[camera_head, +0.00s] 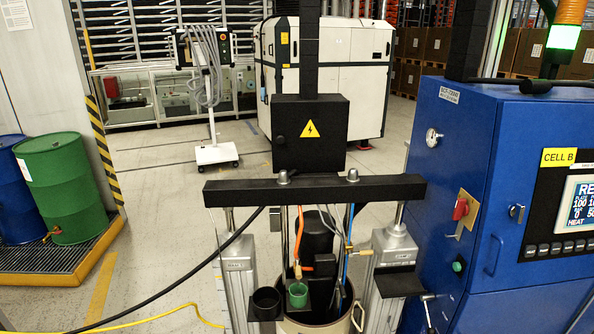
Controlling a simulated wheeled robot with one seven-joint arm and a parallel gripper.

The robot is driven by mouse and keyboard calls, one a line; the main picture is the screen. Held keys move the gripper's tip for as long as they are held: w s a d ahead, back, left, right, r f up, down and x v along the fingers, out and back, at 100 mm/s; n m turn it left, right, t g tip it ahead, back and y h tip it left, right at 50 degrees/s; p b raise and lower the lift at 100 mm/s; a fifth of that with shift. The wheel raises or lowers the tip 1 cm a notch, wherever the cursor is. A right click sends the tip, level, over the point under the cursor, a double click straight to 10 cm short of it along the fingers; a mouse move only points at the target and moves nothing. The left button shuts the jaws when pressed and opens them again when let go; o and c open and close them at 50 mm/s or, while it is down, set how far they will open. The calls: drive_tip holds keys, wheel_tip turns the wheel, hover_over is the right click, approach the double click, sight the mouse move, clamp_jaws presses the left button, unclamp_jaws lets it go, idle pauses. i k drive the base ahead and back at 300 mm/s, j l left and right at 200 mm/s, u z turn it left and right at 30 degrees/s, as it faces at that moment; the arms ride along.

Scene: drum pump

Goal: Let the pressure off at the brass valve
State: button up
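A drum pump stands in the lower middle of the head view, with two grey cylinders under a black crossbar (250,191). A small brass-coloured fitting (352,248) sits at the right of the pump, beside a blue hose, with a thin piece reaching right towards the right cylinder (392,262). It looks like the brass valve, but it is too small to tell how its handle is set. An orange-brown piece (298,270) hangs above a green cup (298,294). My gripper is not in view.
A black cup (266,302) sits left of the green cup. A blue cabinet (470,130) with a gauge (433,138) and red switch (460,209) closes off the right side. Black and yellow (150,315) cables cross the lower left. Floor at left is mostly open, before the drums (65,190).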

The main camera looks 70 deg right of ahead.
sight(297, 261)
drive_tip(key=z, duration=4.1)
drive_tip(key=k+l, duration=0.1)
drive_tip(key=l, duration=0.45)
drive_tip(key=k+l+z, duration=0.1)
drive_tip(key=l, duration=0.45)
